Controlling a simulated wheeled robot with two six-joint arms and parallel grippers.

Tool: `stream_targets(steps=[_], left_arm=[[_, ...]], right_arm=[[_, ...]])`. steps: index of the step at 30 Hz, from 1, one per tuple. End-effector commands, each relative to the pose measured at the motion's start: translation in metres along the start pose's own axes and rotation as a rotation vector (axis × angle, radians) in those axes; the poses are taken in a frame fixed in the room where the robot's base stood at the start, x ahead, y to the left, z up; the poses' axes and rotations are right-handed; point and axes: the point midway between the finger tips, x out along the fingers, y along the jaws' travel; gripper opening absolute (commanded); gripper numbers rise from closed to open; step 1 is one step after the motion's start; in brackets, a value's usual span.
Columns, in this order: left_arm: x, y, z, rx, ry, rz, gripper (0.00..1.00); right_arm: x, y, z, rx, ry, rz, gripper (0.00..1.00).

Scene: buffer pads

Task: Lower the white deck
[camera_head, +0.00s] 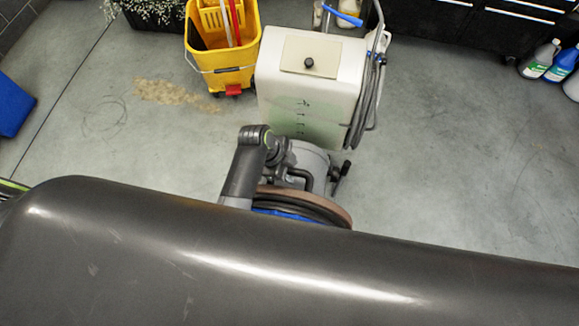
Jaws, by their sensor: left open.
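A white machine (312,82) with a boxy tank stands upright at the top middle, a dark hose coiled on its right side. A rounded grey housing (318,160) shows low in front of it; I cannot tell for sure whether this is its deck. My left gripper (340,177) is at this housing, partly hidden by its own arm, and is open. I cannot tell whether it touches anything. Round layers in brown, black and blue (322,205) show just below the gripper, their lower part hidden. My right gripper is not in view.
A yellow mop bucket (222,62) stands just left of the machine. Bottles (541,58) and dark cabinets (440,22) are at the upper right. A blue object (12,105) is at the left edge. The floor (460,150) on the right is clear. The lower view is blocked.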

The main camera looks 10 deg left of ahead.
Motion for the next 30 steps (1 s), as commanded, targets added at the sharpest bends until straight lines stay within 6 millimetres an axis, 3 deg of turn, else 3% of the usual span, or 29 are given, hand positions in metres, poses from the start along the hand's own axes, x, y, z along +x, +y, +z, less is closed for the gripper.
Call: stream_targets(steps=[2,12,30], left_arm=[[0.000,0.000,0.000,0.000,0.000,0.000,0.43],[0.000,0.000,0.000,0.000,0.000,0.000,0.00],[0.003,0.005,0.012,0.009,-0.001,-0.021,0.00]], right_arm=[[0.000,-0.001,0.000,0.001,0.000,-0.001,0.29],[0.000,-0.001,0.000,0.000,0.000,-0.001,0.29],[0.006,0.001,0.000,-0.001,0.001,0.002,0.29]])
